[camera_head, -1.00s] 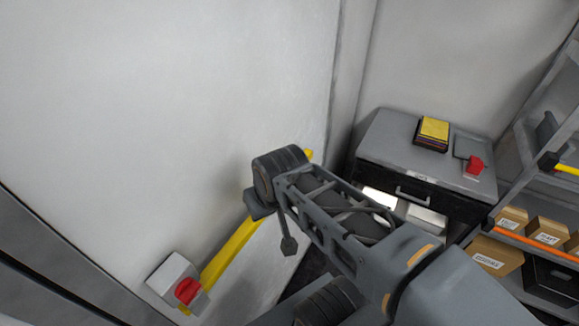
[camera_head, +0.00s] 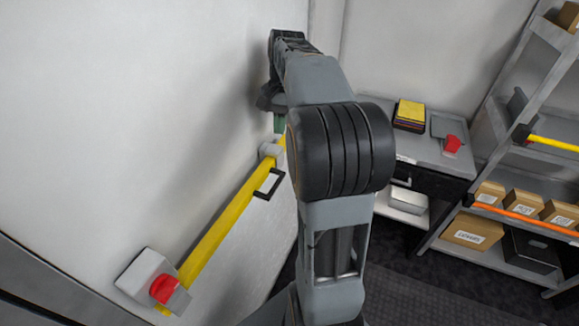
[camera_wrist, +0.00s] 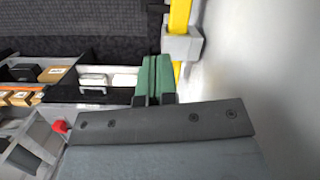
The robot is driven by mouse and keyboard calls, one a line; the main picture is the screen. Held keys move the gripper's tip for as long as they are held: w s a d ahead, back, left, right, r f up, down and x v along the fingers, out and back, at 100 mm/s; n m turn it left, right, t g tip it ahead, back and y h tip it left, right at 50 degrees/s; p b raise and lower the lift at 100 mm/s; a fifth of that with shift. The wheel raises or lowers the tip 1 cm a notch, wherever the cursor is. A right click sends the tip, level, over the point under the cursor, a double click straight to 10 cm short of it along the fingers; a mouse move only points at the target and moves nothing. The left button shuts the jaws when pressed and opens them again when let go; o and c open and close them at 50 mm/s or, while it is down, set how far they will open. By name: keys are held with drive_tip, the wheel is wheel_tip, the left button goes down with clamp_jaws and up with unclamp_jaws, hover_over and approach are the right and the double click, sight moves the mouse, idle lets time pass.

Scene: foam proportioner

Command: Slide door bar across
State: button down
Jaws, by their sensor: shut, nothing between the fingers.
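The yellow door bar (camera_head: 218,232) runs diagonally along the white wall or door in the head view. A black handle (camera_head: 269,184) sticks out from it near its upper part. A grey bracket (camera_head: 271,150) holds the bar near its upper end, and a grey block with a red part (camera_head: 160,287) is at its lower end. My gripper (camera_head: 279,123) is near the upper end of the bar, above the bracket and apart from the handle. In the wrist view its green fingers (camera_wrist: 155,80) are together and empty, beside the yellow bar (camera_wrist: 179,18) and the bracket (camera_wrist: 181,46).
A grey cabinet (camera_head: 440,155) with a yellow-topped stack (camera_head: 409,114) and a red item (camera_head: 452,144) stands to the right. Shelves with cardboard boxes (camera_head: 472,232) are farther right. Dark floor (camera_head: 430,285) is open in front of them.

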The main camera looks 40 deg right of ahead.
drive_tip(key=d+f+m+g+y, duration=0.1)
drive_tip(key=d+m, duration=0.1)
drive_tip(key=d, duration=0.5)
drive_tip(key=shift+w+d+f+m+y+b, duration=0.2)
drive_tip(key=shift+w+m+y+b, duration=0.1)
drive_tip(key=shift+w+m+b, duration=0.1)
drive_tip(key=s+a+f, duration=0.3)
drive_tip(key=a+f, duration=0.4)
drive_tip(key=f, duration=0.2)
drive_tip(key=shift+s+f, duration=0.15)
drive_tip(key=shift+s, duration=0.25)
